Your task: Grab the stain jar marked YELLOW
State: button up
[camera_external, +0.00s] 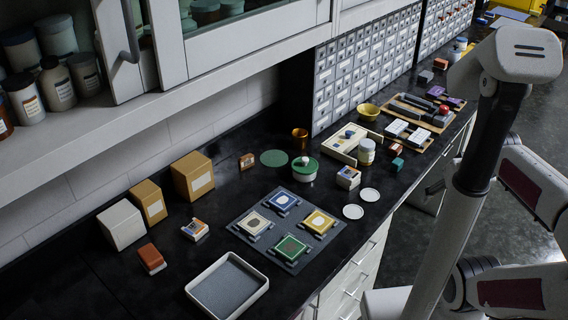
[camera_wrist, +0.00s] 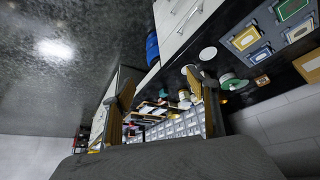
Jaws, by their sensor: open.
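No label reading YELLOW can be made out. A pale jar with a light label (camera_external: 366,152) stands upright on the dark counter, beside a cream tray. Small blue and white jars (camera_external: 460,45) stand at the far end, their marks too small to read. My gripper (camera_wrist: 160,82) is open, its two fingers spread in the wrist view with nothing seen held between them. The counter items show beyond the fingers, apart from them. The gripper itself is not seen in the external view, where my arm stands at the right.
A green-lidded pot (camera_external: 305,170), an amber cup (camera_external: 300,138), a yellow bowl (camera_external: 368,111) and two white discs (camera_external: 353,211) stand around the jar. A grey board (camera_external: 262,247) with coloured tiles and a white tray (camera_external: 262,284) lie nearer. Small drawers (camera_external: 350,75) back the counter.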

jog(key=shift+w, duration=0.1)
jog(key=w+d+t+h, duration=0.15)
jog(key=w+d, duration=0.25)
jog(key=w, duration=1)
jog(key=n+t+y, duration=0.3)
jog(key=t, duration=0.1)
send_near(373, 147)
jog(key=d+r, duration=0.4)
jog(key=d, duration=0.3)
jog(key=w+a+f+y, duration=0.1)
jog(key=f, duration=0.1)
jog(key=w+a+f+n+y, duration=0.1)
jog(key=w+a+f, duration=0.1)
jog(key=w+a+f+n+t+y, duration=0.1)
jog(key=a+f+y, duration=0.1)
jog(key=f, duration=0.1)
jog(key=shift+w+a+f, duration=0.1)
jog(key=shift+w+a, duration=0.15)
jog(key=shift+w, duration=0.05)
jog(key=shift+a+f+y, duration=0.25)
jog(key=shift+a+f, duration=0.05)
jog(key=shift+a, duration=0.1)
jog(key=shift+w, duration=0.1)
jog(key=shift+x, duration=1.25)
